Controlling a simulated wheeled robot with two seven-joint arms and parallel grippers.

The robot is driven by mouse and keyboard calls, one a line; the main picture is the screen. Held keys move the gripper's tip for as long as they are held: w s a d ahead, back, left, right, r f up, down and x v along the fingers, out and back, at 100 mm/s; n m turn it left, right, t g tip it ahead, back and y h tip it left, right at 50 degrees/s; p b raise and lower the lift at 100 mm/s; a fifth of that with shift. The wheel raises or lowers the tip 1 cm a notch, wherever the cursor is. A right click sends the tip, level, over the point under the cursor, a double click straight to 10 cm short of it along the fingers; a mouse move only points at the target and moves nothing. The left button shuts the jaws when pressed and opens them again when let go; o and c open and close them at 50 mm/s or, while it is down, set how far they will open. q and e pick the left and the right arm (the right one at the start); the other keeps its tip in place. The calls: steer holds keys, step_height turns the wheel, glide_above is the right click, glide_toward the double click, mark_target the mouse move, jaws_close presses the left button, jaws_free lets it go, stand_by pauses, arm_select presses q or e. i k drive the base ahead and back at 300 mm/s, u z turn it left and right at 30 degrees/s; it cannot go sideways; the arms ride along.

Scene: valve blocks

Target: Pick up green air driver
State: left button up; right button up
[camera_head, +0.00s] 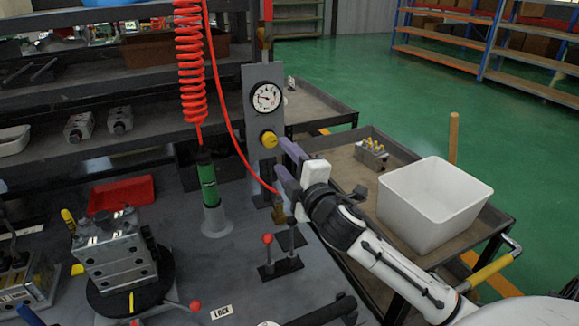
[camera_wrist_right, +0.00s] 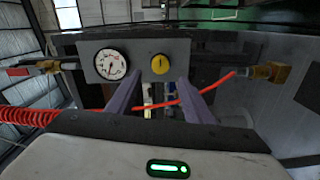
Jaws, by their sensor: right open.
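The green air driver (camera_head: 208,183) stands upright in a grey cone-shaped holder (camera_head: 216,221) on the workbench, with a red coiled hose (camera_head: 190,70) rising from its top. My right gripper (camera_head: 282,166) is to the right of the driver, apart from it, in front of the gauge panel. Its two purple fingers are spread with no object held between them. In the right wrist view the open fingers (camera_wrist_right: 155,95) point toward the panel, and a thin red hose (camera_wrist_right: 160,106) crosses between them. The driver cannot be made out there. My left gripper is not in view.
The panel carries a round gauge (camera_head: 266,97) and a yellow knob (camera_head: 269,139). A metal valve block (camera_head: 112,250) sits on a round black fixture at front left. A white bin (camera_head: 434,204) is on the right cart.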

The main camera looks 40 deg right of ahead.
mark_target(212, 200)
steer(key=k, duration=1)
